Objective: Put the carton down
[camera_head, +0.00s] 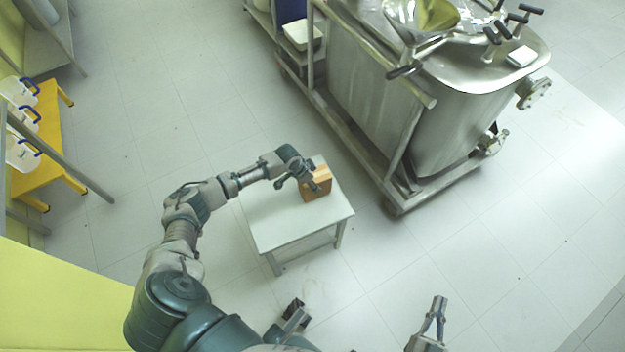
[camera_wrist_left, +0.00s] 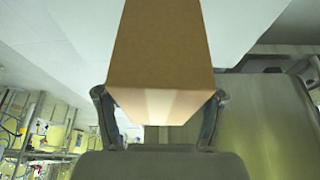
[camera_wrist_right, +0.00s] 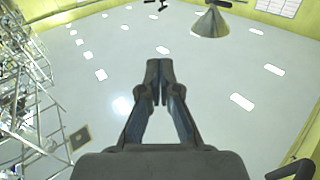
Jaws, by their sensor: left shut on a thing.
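The brown carton (camera_head: 319,188) with a lighter tape strip is at the far right part of the small white table (camera_head: 283,226). My left gripper (camera_head: 306,176) reaches over the table and is shut on it. In the left wrist view the carton (camera_wrist_left: 160,55) fills the space between both fingers of that gripper (camera_wrist_left: 160,112). Whether its underside touches the tabletop is hard to tell. My right gripper (camera_head: 438,306) is away from the table, low in the head view. In the right wrist view its fingertips (camera_wrist_right: 160,80) are together with nothing between them.
A large steel reactor (camera_head: 455,115) on a wheeled frame stands right of the table. A yellow bench (camera_head: 48,150) with clear containers is at the left. The tabletop's near and left parts are bare. Open floor surrounds the table.

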